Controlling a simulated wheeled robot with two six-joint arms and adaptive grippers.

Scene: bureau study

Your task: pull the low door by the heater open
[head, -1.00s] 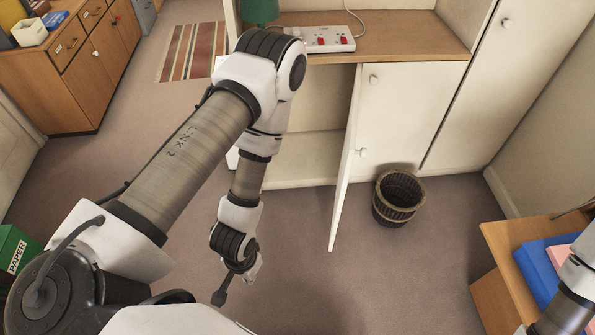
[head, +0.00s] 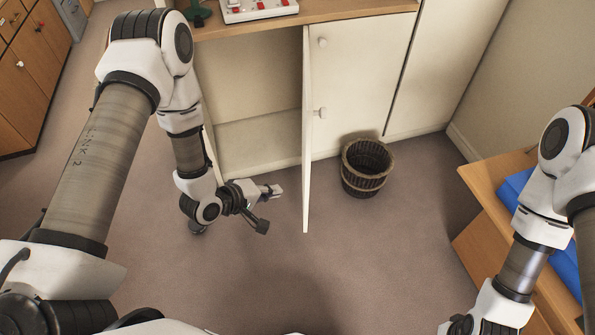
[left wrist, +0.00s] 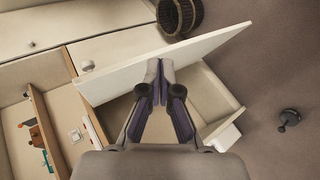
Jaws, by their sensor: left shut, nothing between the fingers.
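The low white door (head: 306,150) stands swung out from the cabinet, nearly edge-on in the head view. A round knob (head: 320,113) shows at its right side. The open compartment (head: 255,145) is to its left. My left gripper (head: 275,190) is shut and empty, just left of the door near its lower outer part. In the left wrist view the door panel (left wrist: 200,50) crosses just beyond my shut fingertips (left wrist: 155,65); contact cannot be told. My right arm shows at the right, with its gripper out of the picture. I cannot make out a heater.
A wicker basket (head: 366,167) stands on the floor right of the door. A closed white door (head: 362,80) is behind it. A wooden desk (head: 485,240) with blue items is at the right. A small dark object (left wrist: 290,117) lies on open floor in the left wrist view.

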